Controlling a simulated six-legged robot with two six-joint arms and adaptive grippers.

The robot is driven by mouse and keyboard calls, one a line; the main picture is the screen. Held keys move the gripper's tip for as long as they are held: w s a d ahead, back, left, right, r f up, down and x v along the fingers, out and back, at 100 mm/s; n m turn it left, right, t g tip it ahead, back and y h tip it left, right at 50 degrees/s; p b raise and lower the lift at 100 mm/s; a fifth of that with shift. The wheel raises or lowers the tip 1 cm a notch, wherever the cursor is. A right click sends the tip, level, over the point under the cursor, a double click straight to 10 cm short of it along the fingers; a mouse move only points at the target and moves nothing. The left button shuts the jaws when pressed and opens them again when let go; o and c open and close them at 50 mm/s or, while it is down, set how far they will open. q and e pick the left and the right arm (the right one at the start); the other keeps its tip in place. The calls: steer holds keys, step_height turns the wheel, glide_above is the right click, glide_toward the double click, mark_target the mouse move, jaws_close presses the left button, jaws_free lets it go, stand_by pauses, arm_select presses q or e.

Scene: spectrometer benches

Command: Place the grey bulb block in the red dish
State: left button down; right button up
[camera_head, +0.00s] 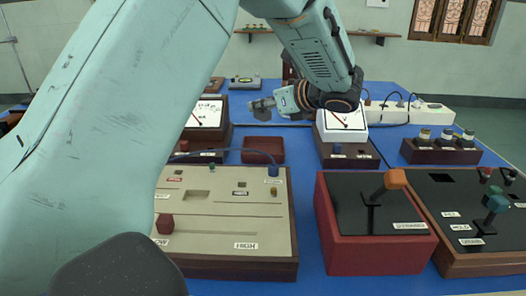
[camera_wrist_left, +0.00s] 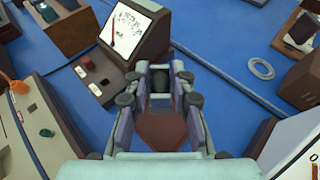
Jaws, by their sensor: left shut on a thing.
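My left gripper (camera_head: 262,106) hangs in the air above the blue table, beyond the red dish in the head view. It is shut on the grey bulb block, a small dark grey piece (camera_wrist_left: 160,82) between the fingertips in the left wrist view. In the head view the block (camera_head: 262,114) is small and partly covered by the fingers. The red dish (camera_head: 263,150) is a shallow square tray on the table. In the left wrist view the dish (camera_wrist_left: 161,131) shows between the fingers, partly hidden by them; nothing is visible in it. My right gripper is not in view.
White-faced meters (camera_head: 342,120) stand right and left of the dish. A beige panel box (camera_head: 225,215) with a blue cable lies in front. A red box with an orange-handled lever (camera_head: 375,240) is at right, and a power strip (camera_head: 420,112) lies behind.

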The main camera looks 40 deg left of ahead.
mark_target(269, 120)
arm_select(q)
step_height(269, 120, down, 5)
steer(key=shift+w+a+r+b, duration=0.15)
steer(key=shift+b, duration=0.65)
steer(key=shift+f, duration=0.2)
step_height(269, 120, down, 5)
steer(key=shift+r+b, duration=0.2)
steer(key=shift+b, duration=0.95)
steer(key=shift+r, duration=0.2)
steer(key=shift+f, duration=0.15)
steer(key=c, duration=1.2)
jaws_free()
steer(key=shift+o, duration=0.3)
